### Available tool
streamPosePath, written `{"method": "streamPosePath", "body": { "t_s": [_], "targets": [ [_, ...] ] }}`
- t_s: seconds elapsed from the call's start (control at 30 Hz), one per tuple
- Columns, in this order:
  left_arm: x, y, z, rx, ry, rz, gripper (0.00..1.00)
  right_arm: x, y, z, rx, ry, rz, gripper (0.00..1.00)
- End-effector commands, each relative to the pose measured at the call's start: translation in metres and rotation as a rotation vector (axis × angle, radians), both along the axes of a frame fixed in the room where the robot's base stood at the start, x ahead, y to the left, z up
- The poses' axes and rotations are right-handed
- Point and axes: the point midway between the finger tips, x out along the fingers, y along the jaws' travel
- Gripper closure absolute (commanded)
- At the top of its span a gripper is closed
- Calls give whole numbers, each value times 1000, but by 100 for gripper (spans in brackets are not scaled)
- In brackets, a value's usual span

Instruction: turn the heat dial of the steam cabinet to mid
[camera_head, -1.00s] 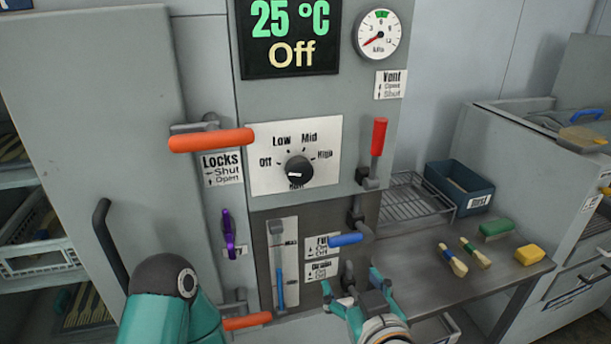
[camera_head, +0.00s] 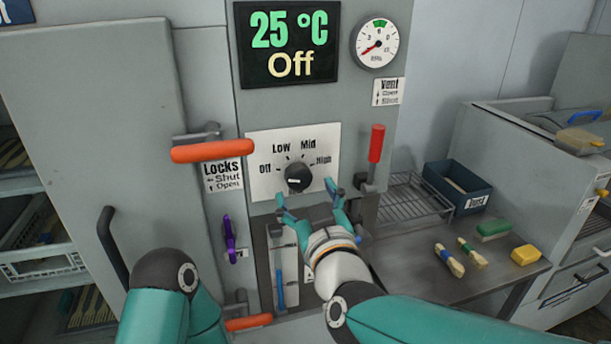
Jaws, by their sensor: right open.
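The heat dial (camera_head: 298,177) is a round black knob on a white plate (camera_head: 262,150) marked Off, Low, Mid and High, on the front of the grey steam cabinet (camera_head: 205,70). Its white mark is on the knob's lower left, too small to read exactly. The display (camera_head: 287,42) above reads 25 °C and Off. My right gripper (camera_head: 304,188) is open just below and in front of the dial, its teal fingers spread to either side, with no visible contact. My left arm (camera_head: 165,285) shows at the lower left; its gripper is out of view.
Orange lock handles (camera_head: 212,151) stick out left of the dial, and a red vent lever (camera_head: 376,143) stands to its right. A pressure gauge (camera_head: 376,44) is above. On the right, a bench (camera_head: 410,270) holds a rack, a blue bin (camera_head: 457,188), brushes and sponges.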

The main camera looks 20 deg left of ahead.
Motion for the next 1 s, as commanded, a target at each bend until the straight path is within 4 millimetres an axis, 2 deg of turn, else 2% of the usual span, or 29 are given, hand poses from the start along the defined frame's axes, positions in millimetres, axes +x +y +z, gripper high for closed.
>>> {"method": "streamPosePath", "body": {
  "t_s": [0.1, 0.3, 0.67, 0.77, 1.0],
  "targets": [
    [0, 0, 9, 0, 0, 0, 100, 19, 11, 1, -2, 1, 0, 26],
    [0, 0, 14, 0, 0, 0, 100, 37, 22, 1, 0, 1, -1, 26],
    [0, 0, 14, 0, 0, 0, 100, 41, 25, 0, -1, 1, 0, 26],
    [0, 0, 14, 0, 0, 0, 100, 41, 24, 0, 0, 1, -1, 39],
    [0, 0, 14, 0, 0, 0, 100, 41, 24, 0, 0, 0, -1, 79]
  ]
}}
